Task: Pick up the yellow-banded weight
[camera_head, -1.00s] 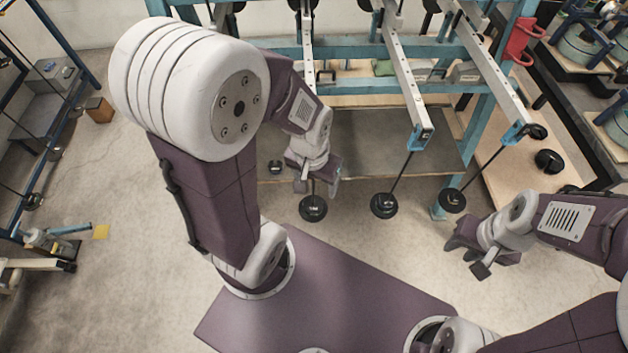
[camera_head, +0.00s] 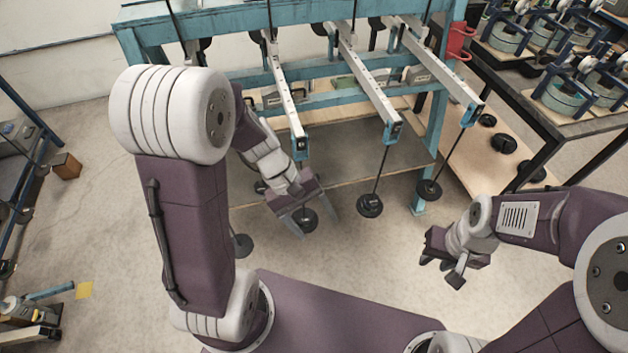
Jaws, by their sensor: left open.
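Black disc weights hang on thin rods from the grey levers of a blue frame. One hanging weight (camera_head: 306,224) shows between the two fingers of my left gripper (camera_head: 313,218), which is open and points toward the lower right. I cannot tell whether the fingers touch it. Other weights hang to the right, at the middle lever (camera_head: 370,207) and the right lever (camera_head: 428,190), and one hangs lower left (camera_head: 242,246), partly behind my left arm. No yellow band can be made out on any weight. My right gripper (camera_head: 438,268) is open and empty, away from the weights.
The blue frame (camera_head: 440,130) has a wooden shelf (camera_head: 470,165) at its right with loose black weights (camera_head: 503,143). A dark table (camera_head: 560,125) with several round devices stands at the back right. A brown box (camera_head: 66,166) is on the floor at left. Floor below the hanging weights is clear.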

